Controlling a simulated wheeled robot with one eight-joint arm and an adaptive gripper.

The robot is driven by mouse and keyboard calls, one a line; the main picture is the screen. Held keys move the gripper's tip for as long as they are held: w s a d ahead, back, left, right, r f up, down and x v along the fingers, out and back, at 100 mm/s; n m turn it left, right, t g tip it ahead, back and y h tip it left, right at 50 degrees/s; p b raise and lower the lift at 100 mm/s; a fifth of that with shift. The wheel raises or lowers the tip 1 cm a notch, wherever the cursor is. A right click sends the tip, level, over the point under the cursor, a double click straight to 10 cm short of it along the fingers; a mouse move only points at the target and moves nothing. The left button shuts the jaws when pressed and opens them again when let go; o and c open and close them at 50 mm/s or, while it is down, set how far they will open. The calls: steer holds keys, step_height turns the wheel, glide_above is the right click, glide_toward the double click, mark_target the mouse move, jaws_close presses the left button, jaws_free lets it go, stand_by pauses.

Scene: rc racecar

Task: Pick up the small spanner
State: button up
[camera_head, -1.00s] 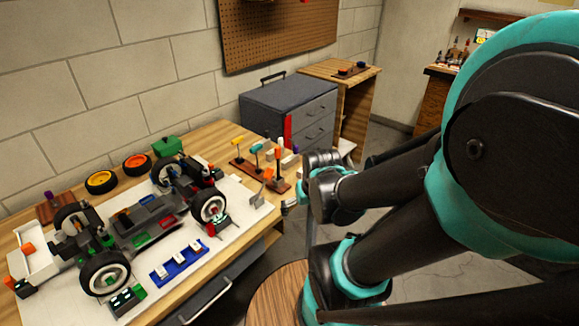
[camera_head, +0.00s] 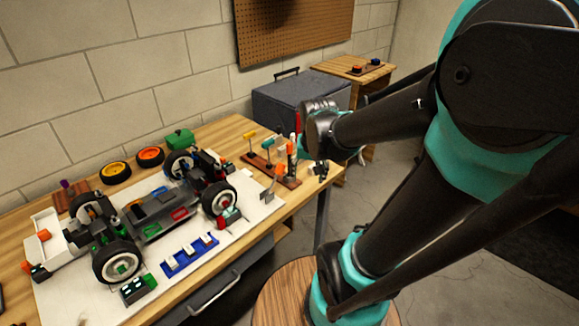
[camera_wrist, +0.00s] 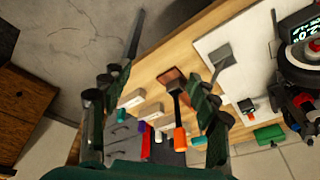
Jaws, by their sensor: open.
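I cannot single out the small spanner for certain. Small tools stand on a red-brown rack (camera_head: 291,184) at the table's right end, among them a yellow-topped one (camera_head: 250,135), a teal-topped one (camera_head: 268,143) and an orange-handled one (camera_head: 291,148). My gripper (camera_head: 322,168) is just right of the rack and hides part of that end. In the wrist view, my gripper (camera_wrist: 172,62) is open, its dark green fingers spread to left and right. Between them show an orange-handled tool (camera_wrist: 179,138) with a dark shaft and several pale blocks (camera_wrist: 132,98). Nothing is held.
A large model car (camera_head: 150,215) sits on a white mat (camera_head: 215,247) left of the rack, with a blue holder (camera_head: 190,254) in front. A grey toolbox (camera_head: 305,98) stands behind the table. Open floor lies right of the table.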

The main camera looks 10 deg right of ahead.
steer(key=w+r+m, duration=0.1)
steer(key=w+r, duration=0.1)
steer(key=w+a+r+m, duration=0.1)
steer(key=w+r, duration=0.2)
steer(key=w+a+r+m+g, duration=0.1)
steer(key=w+r, duration=0.1)
steer(key=r, duration=0.1)
steer(key=shift+w+r, duration=0.25)
steer(key=c, duration=0.4)
steer(key=m+g+h, duration=0.1)
steer(key=m, duration=0.4)
glide_toward(289, 143)
steer(key=f, duration=0.7)
steer(key=w+d+f, duration=0.1)
steer(key=f, duration=0.2)
steer(key=shift+f, duration=0.3)
